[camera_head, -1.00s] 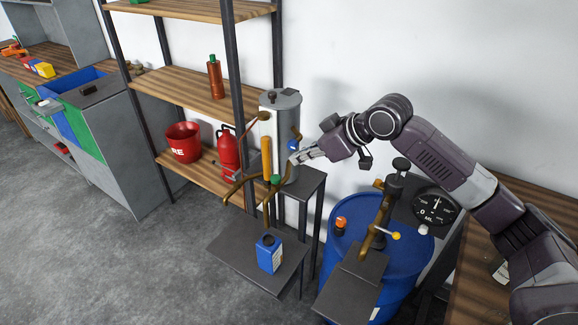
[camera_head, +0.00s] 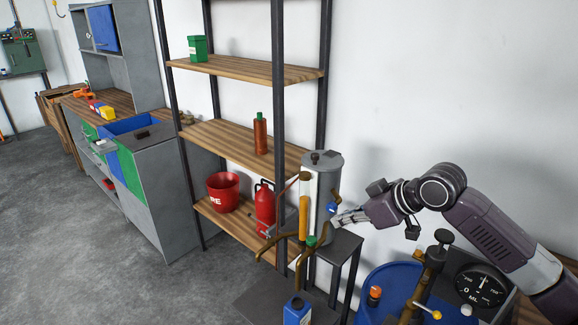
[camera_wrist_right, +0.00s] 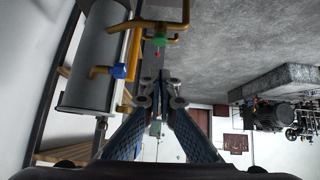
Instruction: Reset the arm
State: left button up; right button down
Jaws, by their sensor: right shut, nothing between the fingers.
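My right arm comes in from the right in the head view. Its gripper (camera_head: 350,218) is shut and empty, beside the grey cylinder (camera_head: 325,190) with brass pipes and a blue knob (camera_head: 332,208). In the right wrist view the gripper (camera_wrist_right: 162,78) points out past the cylinder (camera_wrist_right: 95,60), the blue knob (camera_wrist_right: 119,71) and a green knob (camera_wrist_right: 160,40). I cannot tell whether the fingertips touch the pipework. My left gripper is not in view.
A shelf rack (camera_head: 245,142) holds a red bucket (camera_head: 223,190), a red extinguisher (camera_head: 264,205) and a brown bottle (camera_head: 260,134). A blue barrel (camera_head: 385,290) with a gauge (camera_head: 481,286) stands below my right arm. Open grey floor (camera_head: 60,220) lies to the left.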

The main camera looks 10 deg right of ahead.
jog(key=s+a+f+g+h, duration=0.1)
jog(key=s+a+f, duration=0.4)
jog(key=s+f, duration=0.4)
jog(key=s+a+f+g, duration=0.1)
jog(key=s+a+f, duration=0.5)
jog(key=f, duration=0.4)
jog(key=s+d+f+m+g+h, duration=0.1)
jog(key=s+d+f+m+h, duration=0.15)
jog(key=s, duration=0.75)
jog(key=s+d+f+m+g+h, duration=0.15)
jog(key=s+d+f+m, duration=0.25)
jog(key=s, duration=0.6)
notch_tip(320, 180, down, 24)
jog(key=f, duration=0.1)
jog(key=s+d+f+n+g, duration=0.1)
jog(key=s+d+f+g, duration=0.1)
jog(key=s+f, duration=1.5)
jog(key=shift+s+d, duration=0.7)
